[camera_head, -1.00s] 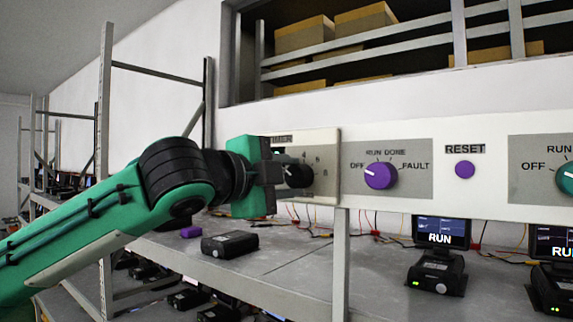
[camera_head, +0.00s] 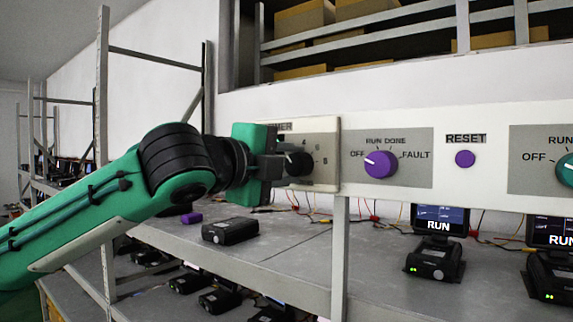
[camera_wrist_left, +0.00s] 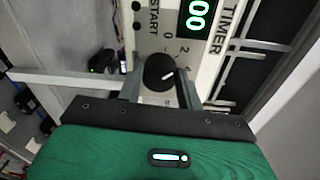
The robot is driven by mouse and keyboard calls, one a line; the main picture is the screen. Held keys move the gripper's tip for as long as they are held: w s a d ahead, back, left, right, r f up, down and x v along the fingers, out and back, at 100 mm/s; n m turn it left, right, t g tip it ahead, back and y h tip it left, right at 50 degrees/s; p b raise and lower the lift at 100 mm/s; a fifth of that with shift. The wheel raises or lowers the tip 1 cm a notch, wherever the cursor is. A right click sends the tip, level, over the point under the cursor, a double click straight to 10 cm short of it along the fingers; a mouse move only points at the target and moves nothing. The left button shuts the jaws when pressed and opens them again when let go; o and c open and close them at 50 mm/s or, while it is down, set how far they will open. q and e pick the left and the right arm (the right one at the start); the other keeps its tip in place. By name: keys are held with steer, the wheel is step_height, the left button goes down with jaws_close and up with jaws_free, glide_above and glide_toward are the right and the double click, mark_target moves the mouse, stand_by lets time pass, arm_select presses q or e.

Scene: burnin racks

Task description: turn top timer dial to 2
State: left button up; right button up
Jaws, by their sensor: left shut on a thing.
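The timer dial (camera_head: 299,164) is a black round knob with a white pointer line, on a grey timer plate (camera_head: 326,180) at the panel's left end. In the left wrist view the dial (camera_wrist_left: 157,70) sits between the two fingers of my left gripper (camera_wrist_left: 160,88), which is shut on it. Its white line slants toward the right side of the picture, past the printed 2; the exact number it points at is unclear. In the head view my left gripper (camera_head: 285,165) reaches the dial from the left and partly hides the plate. My right gripper is not in view.
To the right on the panel are a purple OFF/RUN/DONE/FAULT knob (camera_head: 380,164), a purple RESET button (camera_head: 465,158) and a teal knob (camera_head: 566,170). Below, a grey shelf (camera_head: 290,250) holds black devices and wires. A metal post (camera_head: 340,255) stands under the panel.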

arm_select(q)
steer(key=o, duration=1)
steer(key=shift+s+a+f+b, duration=0.15)
steer(key=shift+s+a+b, duration=0.25)
steer(key=shift+s+b, duration=0.1)
steer(key=shift+b+v, duration=2.85)
steer(key=shift+v, duration=3.4)
